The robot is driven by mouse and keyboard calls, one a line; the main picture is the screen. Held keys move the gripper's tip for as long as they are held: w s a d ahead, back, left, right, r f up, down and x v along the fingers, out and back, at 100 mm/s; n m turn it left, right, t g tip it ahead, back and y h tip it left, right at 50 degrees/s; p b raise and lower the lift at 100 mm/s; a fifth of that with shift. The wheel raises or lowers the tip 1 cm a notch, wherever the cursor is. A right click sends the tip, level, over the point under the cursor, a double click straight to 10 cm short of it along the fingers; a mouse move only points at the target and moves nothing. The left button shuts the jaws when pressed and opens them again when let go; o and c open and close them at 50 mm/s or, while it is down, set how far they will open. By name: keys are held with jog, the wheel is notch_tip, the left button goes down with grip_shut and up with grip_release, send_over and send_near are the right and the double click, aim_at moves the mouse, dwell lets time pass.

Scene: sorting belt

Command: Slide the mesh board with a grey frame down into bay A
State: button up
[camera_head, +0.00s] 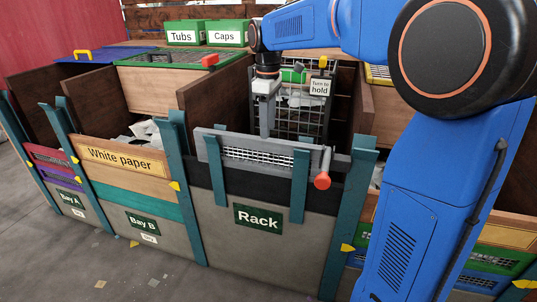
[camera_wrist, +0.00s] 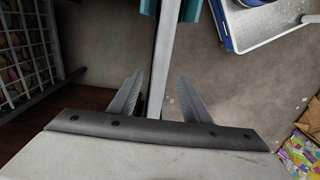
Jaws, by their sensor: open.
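The mesh board with a grey frame (camera_head: 255,157) stands upright in the slot at the front of the bay labelled Rack (camera_head: 258,218).
Bay B (camera_head: 142,222) lies between Bay A and Rack, with a White paper board (camera_head: 122,161) in front. Teal posts (camera_head: 190,190) rise between the bays. A red-ended lever (camera_head: 322,180) sticks out at Rack's right. A wire cage (camera_head: 305,110) stands behind my gripper.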

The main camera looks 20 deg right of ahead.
aim_at(268, 166)
notch_tip(268, 166, down, 14)
jog(key=shift+r, duration=0.1)
dwell(0.5)
jog(key=shift+c, duration=0.4)
grip_shut()
jog(key=c, duration=0.9)
grip_release()
grip_shut()
notch_tip(268, 166, up, 21)
dwell(0.5)
